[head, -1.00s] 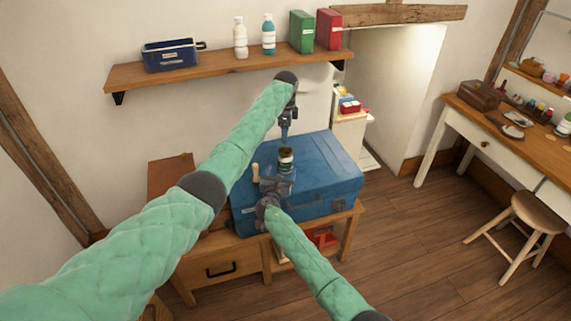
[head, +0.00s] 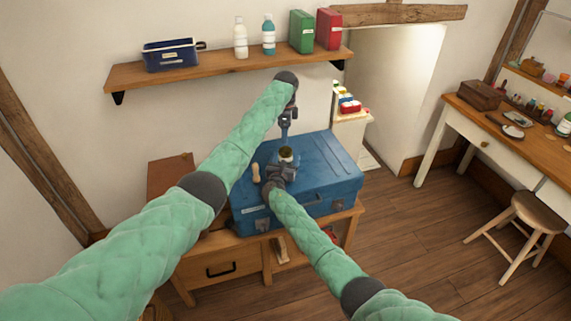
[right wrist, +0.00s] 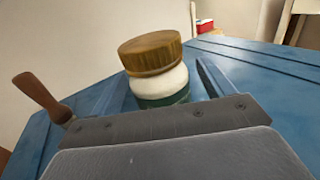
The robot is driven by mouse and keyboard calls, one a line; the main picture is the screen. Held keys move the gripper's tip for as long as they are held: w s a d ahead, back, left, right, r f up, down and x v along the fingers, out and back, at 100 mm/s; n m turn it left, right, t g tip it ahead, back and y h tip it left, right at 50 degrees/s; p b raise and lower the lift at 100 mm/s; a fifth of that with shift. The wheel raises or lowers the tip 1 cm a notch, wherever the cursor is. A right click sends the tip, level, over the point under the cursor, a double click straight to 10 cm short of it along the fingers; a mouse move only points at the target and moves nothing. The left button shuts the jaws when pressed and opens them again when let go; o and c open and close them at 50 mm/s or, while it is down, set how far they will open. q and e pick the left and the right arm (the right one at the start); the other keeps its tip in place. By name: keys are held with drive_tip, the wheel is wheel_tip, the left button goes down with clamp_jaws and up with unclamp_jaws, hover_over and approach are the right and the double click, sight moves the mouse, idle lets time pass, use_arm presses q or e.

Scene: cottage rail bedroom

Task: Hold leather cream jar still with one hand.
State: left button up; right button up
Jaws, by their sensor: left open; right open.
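The leather cream jar (head: 286,154), white and green with a brown lid, stands upright on the blue case (head: 330,160). In the right wrist view the jar (right wrist: 158,75) is straight ahead, its lower part hidden by my gripper body. My left gripper (head: 285,134) is open, pointing down above and just behind the jar.
A small wooden-handled tool (head: 256,173) stands left of the jar; its handle (right wrist: 42,97) shows in the wrist view. The case rests on a wooden bench (head: 222,265). A shelf (head: 215,70) with bottles and boxes hangs above. A stool (head: 540,212) stands at right.

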sight(286, 150)
drive_tip(key=shift+c, duration=0.2)
use_arm(q)
drive_tip(key=shift+f, duration=0.1)
use_arm(e)
clamp_jaws()
use_arm(q)
drive_tip(key=shift+s+d+f, duration=0.1)
drive_tip(key=shift+s+d, duration=0.1)
drive_tip(key=shift+d, duration=0.35)
drive_tip(key=m, duration=0.7)
drive_tip(key=shift+w+a, duration=0.2)
drive_tip(key=shift+a, duration=0.15)
drive_tip(key=m, duration=0.3)
drive_tip(key=shift+a+r+m, duration=0.2)
drive_tip(key=shift+m, duration=0.2)
drive_tip(key=m, duration=0.2)
drive_tip(key=shift+f+m, duration=0.1)
drive_tip(key=shift+m, duration=0.3)
drive_tip(key=shift+f, duration=3.95)
